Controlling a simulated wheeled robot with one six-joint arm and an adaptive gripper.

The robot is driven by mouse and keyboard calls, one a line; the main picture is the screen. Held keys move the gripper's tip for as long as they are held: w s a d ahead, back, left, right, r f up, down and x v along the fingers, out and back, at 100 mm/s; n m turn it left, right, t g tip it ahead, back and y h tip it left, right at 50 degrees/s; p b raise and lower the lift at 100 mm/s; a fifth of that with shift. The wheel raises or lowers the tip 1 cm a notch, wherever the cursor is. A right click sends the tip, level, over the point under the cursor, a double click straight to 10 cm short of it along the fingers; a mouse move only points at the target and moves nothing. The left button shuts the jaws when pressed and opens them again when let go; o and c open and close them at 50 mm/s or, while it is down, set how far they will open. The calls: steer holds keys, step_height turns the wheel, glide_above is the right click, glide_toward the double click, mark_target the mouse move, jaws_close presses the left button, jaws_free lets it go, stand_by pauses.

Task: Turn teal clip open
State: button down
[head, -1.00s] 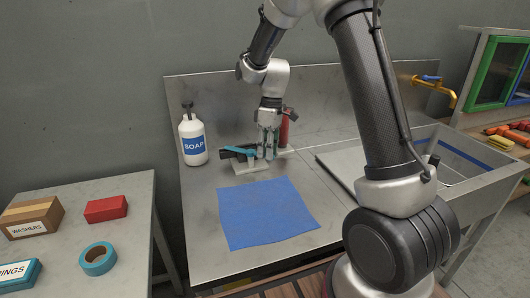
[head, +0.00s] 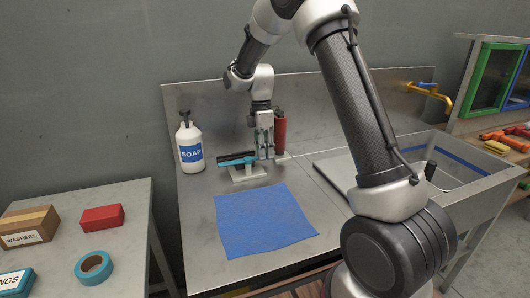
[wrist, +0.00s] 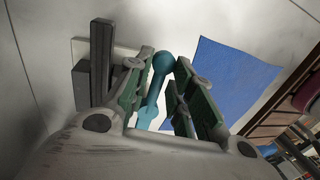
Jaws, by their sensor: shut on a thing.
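The teal clip (head: 237,163) is a slim bar on a pale base (head: 248,174) on the steel counter, beside a dark bar (head: 236,157). My gripper (head: 264,152) points down at the right end of the clip. In the wrist view, the rounded end of the teal clip (wrist: 161,62) lies between the two green-padded fingers of my gripper (wrist: 166,66), which are closed on it. The dark bar (wrist: 102,62) stands to the left of the fingers. The exact finger contact is hard to see.
A red cylinder (head: 280,132) stands close behind and right of my gripper. A soap bottle (head: 190,146) stands to the left. A blue cloth (head: 262,220) lies flat in front. The sink (head: 440,160) is at the right.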

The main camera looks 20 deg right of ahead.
steer(key=shift+w, duration=0.15)
stand_by(0.4)
steer(key=c, duration=1.5)
jaws_free()
steer(key=r, duration=0.4)
steer(key=w+r, duration=0.1)
steer(key=r, duration=0.3)
steer(key=w+r, duration=0.1)
steer(key=r, duration=0.2)
steer(key=shift+w+r, duration=0.15)
steer(key=shift+r, duration=0.25)
